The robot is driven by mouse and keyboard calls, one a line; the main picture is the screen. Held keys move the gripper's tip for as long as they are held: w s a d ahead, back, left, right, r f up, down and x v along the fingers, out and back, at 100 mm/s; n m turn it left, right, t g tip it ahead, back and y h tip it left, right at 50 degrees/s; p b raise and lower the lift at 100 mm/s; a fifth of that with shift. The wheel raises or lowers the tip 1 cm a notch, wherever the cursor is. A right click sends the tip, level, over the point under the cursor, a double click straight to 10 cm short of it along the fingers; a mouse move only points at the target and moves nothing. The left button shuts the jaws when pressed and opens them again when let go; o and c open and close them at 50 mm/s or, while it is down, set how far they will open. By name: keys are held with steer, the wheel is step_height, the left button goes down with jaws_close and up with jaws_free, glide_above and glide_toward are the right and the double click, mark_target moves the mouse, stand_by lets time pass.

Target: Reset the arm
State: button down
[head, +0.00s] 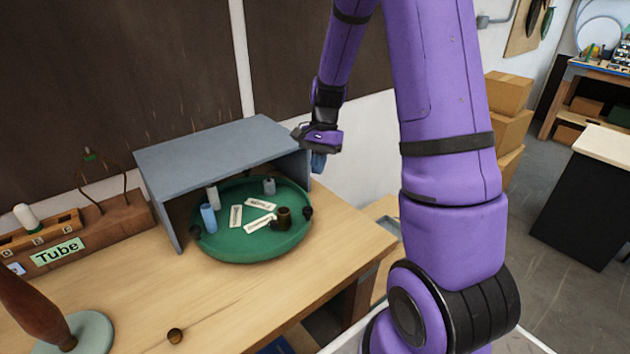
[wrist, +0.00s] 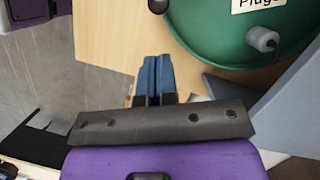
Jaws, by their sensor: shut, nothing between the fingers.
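My gripper (head: 318,162) has blue fingers and hangs at the end of my purple arm, beside the right end of a grey shelf box (head: 205,146). In the wrist view, the blue fingertips (wrist: 154,62) are together with nothing between them. They point toward the wooden bench top (wrist: 115,35) near its edge. The gripper is apart from the round green tray (head: 240,254), which stands partly under the grey box.
A "Tube" rack (head: 60,252) and a lamp base (head: 85,335) stand at left. Cardboard boxes (head: 508,95) are stacked behind my arm.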

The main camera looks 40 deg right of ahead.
steer(key=shift+v, duration=0.85)
steer(key=s+a+r+n+t+h, duration=0.1)
steer(key=s+a+r+n+t, duration=0.15)
steer(key=s+a+r, duration=0.4)
steer(key=s+a+r+n+t+h, duration=0.1)
steer(key=s+a+r+n, duration=0.2)
steer(key=r, duration=0.6)
steer(key=s+a+r+n+t, duration=0.1)
steer(key=s+r+n, duration=0.2)
steer(key=s, duration=0.3)
steer(key=s+a+r+n+t+h, duration=0.1)
steer(key=s+a+r+n+t, duration=0.1)
steer(key=s, duration=0.5)
steer(key=shift+r+n, duration=0.5)
steer(key=shift+n, duration=0.35)
